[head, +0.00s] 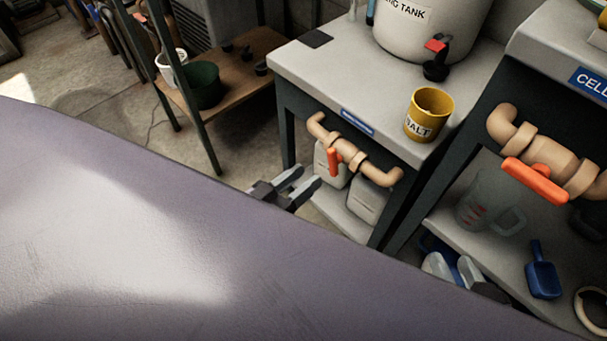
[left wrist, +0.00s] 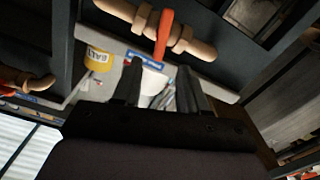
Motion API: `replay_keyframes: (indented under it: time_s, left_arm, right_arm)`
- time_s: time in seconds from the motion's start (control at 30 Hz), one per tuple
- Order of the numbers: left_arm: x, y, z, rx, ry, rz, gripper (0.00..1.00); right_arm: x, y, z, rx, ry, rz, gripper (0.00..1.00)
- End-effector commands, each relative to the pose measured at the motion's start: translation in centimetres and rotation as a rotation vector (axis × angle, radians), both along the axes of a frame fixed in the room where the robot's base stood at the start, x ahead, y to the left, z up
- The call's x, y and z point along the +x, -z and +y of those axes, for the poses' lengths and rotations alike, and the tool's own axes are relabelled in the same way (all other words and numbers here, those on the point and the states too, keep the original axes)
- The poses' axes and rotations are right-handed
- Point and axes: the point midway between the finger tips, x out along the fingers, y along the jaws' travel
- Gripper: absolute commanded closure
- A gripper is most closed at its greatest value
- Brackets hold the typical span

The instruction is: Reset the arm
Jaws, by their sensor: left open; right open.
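My left gripper (head: 308,178) shows past the edge of a large purple-grey part of my own body, which fills the lower left of the head view. It is open and empty, just left of the beige pipe (head: 347,154) with an orange valve handle (head: 333,161). In the left wrist view, the open fingers (left wrist: 160,75) point toward a beige pipe (left wrist: 190,45) and its orange handle (left wrist: 164,33), with nothing held between them.
The left bench (head: 330,60) carries a white tank (head: 425,30) and a yellow SALT pot (head: 430,114). White jugs (head: 365,200) stand under it. The right bench holds a clear jug (head: 485,205) and blue scoop (head: 543,272) below another valved pipe (head: 530,155). A wooden shelf (head: 245,65) stands behind.

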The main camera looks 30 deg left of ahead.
Motion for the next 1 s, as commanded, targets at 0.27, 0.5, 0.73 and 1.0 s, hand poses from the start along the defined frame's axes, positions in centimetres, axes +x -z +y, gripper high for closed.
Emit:
replay_keyframes:
  time_s: [0.27,0.5,0.73,1.0]
  left_arm:
    - [0.0,0.0,0.0,0.0,0.0,0.0,0.57]
    - [-1.5,-1.2,-3.5,0.028,0.099,0.047,0.57]
    - [-4.0,-2.5,-6.4,0.163,0.172,0.196,0.57]
    - [-5.7,-4.6,-4.0,0.3,0.084,0.381,0.57]
  right_arm:
    - [0.1,0.0,0.1,-0.002,-0.005,-0.003,0.57]
    - [0.1,-0.1,0.2,0.002,-0.005,-0.004,0.57]
    - [0.1,-0.1,0.1,0.002,-0.003,-0.004,0.57]
    - [0.0,-2.2,-0.3,-0.008,0.007,0.007,0.57]
